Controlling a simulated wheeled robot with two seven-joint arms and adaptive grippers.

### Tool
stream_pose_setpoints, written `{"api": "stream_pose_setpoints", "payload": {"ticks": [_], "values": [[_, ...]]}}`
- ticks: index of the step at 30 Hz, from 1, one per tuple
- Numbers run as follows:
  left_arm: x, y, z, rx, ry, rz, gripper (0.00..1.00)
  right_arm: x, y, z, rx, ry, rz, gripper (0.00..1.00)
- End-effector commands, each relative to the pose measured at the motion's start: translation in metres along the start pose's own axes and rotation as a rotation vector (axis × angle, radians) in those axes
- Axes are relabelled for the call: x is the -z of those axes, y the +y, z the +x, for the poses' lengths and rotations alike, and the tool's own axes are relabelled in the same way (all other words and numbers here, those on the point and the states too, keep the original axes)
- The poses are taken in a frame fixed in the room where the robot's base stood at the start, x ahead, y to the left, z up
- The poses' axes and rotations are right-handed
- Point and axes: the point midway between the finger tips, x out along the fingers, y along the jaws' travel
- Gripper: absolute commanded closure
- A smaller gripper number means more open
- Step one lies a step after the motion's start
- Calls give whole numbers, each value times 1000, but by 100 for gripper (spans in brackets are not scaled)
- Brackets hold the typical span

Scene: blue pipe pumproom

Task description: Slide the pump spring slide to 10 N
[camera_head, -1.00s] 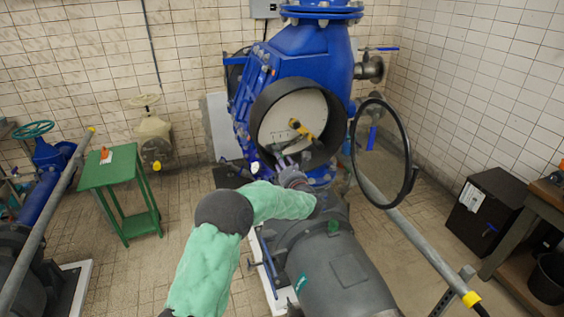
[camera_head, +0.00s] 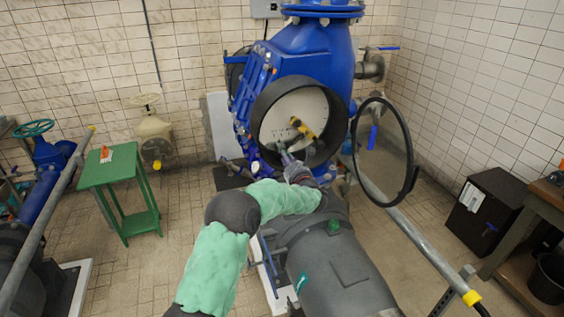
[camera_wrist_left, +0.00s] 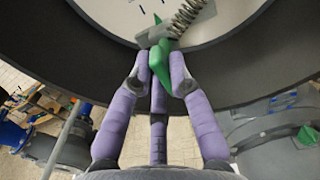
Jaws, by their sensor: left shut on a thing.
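The pump's round white dial face (camera_head: 287,112) sits inside a dark open housing (camera_head: 268,96) on the blue pump. My left gripper (camera_head: 284,155) reaches into the lower part of this housing. In the left wrist view my left gripper (camera_wrist_left: 160,75) is shut, its purple fingers around a green knob (camera_wrist_left: 160,56). The knob is attached to a grey slide bar (camera_wrist_left: 150,37), with a coiled metal spring (camera_wrist_left: 188,14) running up to the right. Scale marks on the face are too small to read. My right gripper is not in view.
A yellow-and-dark lever (camera_head: 304,129) sits on the dial face. The round dark-rimmed cover (camera_head: 411,160) stands open at the right. A large grey motor (camera_head: 340,265) lies below my left arm. A green table (camera_head: 115,172) stands at the left.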

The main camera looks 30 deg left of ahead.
Motion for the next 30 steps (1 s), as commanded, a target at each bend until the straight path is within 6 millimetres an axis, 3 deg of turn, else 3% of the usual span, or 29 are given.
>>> {"api": "stream_pose_setpoints", "payload": {"ticks": [1, 6, 17, 18, 20, 30], "values": [[0, -15, -2, 10, -4, -5, 100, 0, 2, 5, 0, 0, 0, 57], [-1, -38, -1, 8, -4, -3, 100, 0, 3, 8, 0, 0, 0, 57], [-2, -43, -1, 8, -3, -3, 100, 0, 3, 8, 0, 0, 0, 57], [-3, -43, -1, 8, -3, -3, 75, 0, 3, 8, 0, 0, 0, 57], [-3, -44, -1, 8, -3, -2, 58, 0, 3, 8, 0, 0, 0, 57], [-2, -42, -2, 6, -2, -2, 56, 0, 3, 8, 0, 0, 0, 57]]}}
